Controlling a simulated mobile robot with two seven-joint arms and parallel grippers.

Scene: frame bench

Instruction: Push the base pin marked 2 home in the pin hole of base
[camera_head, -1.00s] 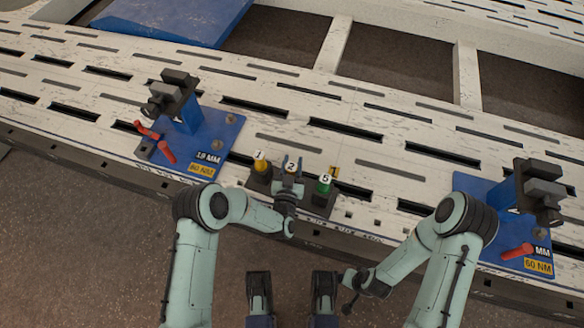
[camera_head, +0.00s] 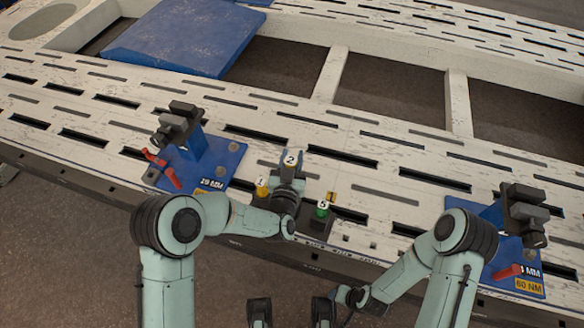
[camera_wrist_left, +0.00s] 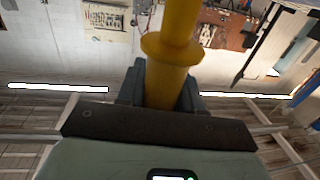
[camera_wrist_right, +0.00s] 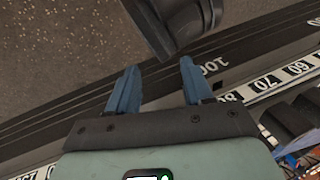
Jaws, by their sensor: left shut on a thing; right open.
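The yellow base pin marked 2 (camera_head: 290,161) is upright in my left gripper (camera_head: 289,174), above the small dark pin rack (camera_head: 317,225). In the left wrist view, the pin (camera_wrist_left: 172,88) with its collar stands between the closed fingers (camera_wrist_left: 160,88). Two blue bases stand on the bench, one at left (camera_head: 222,160) and one at right (camera_head: 487,212). I cannot make out which hole is the pin hole. My right gripper (camera_wrist_right: 160,88) is open and empty in the right wrist view, near the bench's front edge.
A yellow pin marked 1 (camera_head: 261,187) and a green pin marked 5 (camera_head: 322,209) stand either side of my left gripper. Red handles (camera_head: 162,168) project from the left base. A blue plate (camera_head: 183,40) lies at the back.

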